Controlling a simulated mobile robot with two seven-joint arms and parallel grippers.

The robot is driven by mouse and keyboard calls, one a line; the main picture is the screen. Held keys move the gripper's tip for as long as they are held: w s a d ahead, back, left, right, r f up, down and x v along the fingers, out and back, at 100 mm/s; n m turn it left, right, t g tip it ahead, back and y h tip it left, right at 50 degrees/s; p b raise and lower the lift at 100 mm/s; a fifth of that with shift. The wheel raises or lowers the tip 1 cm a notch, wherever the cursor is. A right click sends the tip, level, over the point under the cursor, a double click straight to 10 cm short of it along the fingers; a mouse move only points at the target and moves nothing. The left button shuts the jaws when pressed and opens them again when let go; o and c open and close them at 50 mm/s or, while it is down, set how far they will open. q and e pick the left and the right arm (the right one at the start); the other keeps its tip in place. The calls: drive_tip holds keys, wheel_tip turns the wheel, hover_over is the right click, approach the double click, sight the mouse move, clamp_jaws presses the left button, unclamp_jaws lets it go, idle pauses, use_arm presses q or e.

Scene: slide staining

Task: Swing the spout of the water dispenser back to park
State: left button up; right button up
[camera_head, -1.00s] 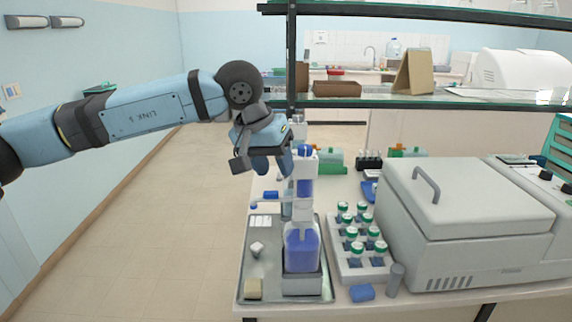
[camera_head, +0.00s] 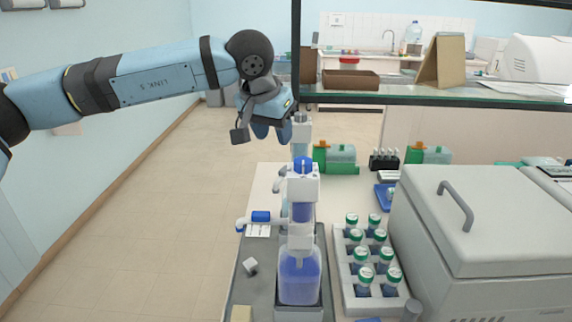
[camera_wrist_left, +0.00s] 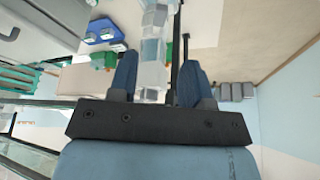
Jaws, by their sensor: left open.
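A tall dispenser bottle with blue liquid (camera_head: 300,280) stands upright at the near end of the bench, with a white pump head and blue cap (camera_head: 303,165). In the left wrist view, a clear and white dispenser (camera_wrist_left: 153,48) shows beyond the gap between the open fingers (camera_wrist_left: 158,80). My right gripper is not in view.
A rack of green-capped bottles (camera_head: 345,290) stands right of the dispenser, then a large grey lidded machine (camera_head: 470,225). A glass shelf (camera_head: 440,94) crosses above. The floor at left is clear.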

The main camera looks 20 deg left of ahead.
sight(285, 168)
use_arm(q)
drive_tip(key=x, duration=1.1)
drive_tip(key=shift+w+f+p, duration=0.15)
drive_tip(key=shift+f+p, duration=0.1)
drive_tip(key=shift+p, duration=0.15)
clamp_jaws()
